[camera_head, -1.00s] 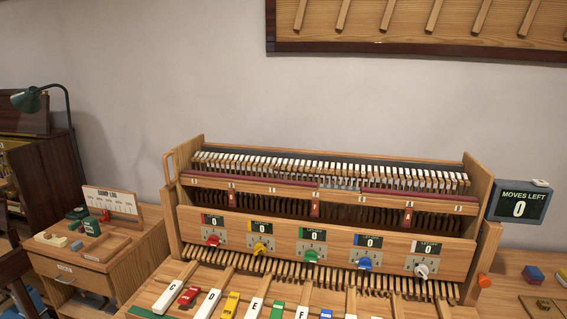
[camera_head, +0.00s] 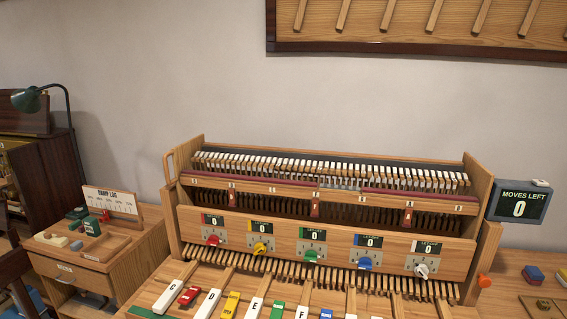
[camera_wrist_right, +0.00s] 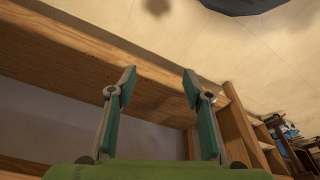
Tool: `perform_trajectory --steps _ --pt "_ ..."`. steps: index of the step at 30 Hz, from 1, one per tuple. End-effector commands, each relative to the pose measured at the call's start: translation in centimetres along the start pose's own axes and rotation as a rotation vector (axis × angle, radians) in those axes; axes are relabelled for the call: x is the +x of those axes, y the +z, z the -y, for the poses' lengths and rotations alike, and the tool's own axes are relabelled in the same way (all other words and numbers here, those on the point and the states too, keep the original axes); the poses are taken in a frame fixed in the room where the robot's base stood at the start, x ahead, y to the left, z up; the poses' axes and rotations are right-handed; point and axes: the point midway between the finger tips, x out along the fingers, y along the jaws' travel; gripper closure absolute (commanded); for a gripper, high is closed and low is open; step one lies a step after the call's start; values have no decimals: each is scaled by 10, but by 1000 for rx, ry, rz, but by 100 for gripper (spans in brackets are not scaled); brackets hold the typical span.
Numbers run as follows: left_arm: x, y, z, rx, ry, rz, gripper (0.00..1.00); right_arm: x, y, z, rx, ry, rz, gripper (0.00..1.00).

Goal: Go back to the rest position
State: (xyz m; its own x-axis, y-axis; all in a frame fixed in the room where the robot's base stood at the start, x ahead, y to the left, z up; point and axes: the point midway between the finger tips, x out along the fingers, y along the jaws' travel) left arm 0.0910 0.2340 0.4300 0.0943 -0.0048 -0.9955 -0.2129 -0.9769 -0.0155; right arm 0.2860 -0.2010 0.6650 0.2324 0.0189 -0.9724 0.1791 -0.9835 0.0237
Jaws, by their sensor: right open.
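My right gripper (camera_wrist_right: 158,88) shows in the right wrist view with its two fingers apart and nothing between them. A wooden beam and shelf-like frame (camera_wrist_right: 150,95) lies beyond the fingers; I cannot tell whether anything touches it. Neither gripper shows in the head view. There, the wooden piano action (camera_head: 320,215) stands on the bench, with red, yellow, green, blue and white knobs along its front panel. Lettered keys, such as the C key (camera_head: 172,288), lie in front. The display (camera_head: 520,204) at the right reads "MOVES LEFT 0".
Small blocks (camera_head: 534,274) lie on the bench at the right. A framed board (camera_head: 420,28) hangs on the wall. A cluttered shelf (camera_wrist_right: 288,140) shows at the right wrist view's edge.

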Motion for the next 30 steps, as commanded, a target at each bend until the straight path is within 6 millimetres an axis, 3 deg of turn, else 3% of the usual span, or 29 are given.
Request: perform_trajectory --steps 1,6,12,18,21,25,30 --pt "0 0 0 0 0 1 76 26 15 1 -2 -1 20 54" --pt "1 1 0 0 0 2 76 93 66 4 -9 -5 55 54" --pt "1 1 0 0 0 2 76 151 143 7 -20 -10 98 54" --pt "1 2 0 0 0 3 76 178 213 8 -28 -12 130 54" --pt "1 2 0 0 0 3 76 182 234 8 -31 -13 137 54" --pt "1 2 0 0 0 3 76 184 247 8 -33 -13 142 54" --pt "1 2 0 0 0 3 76 184 248 8 -33 -13 142 54"
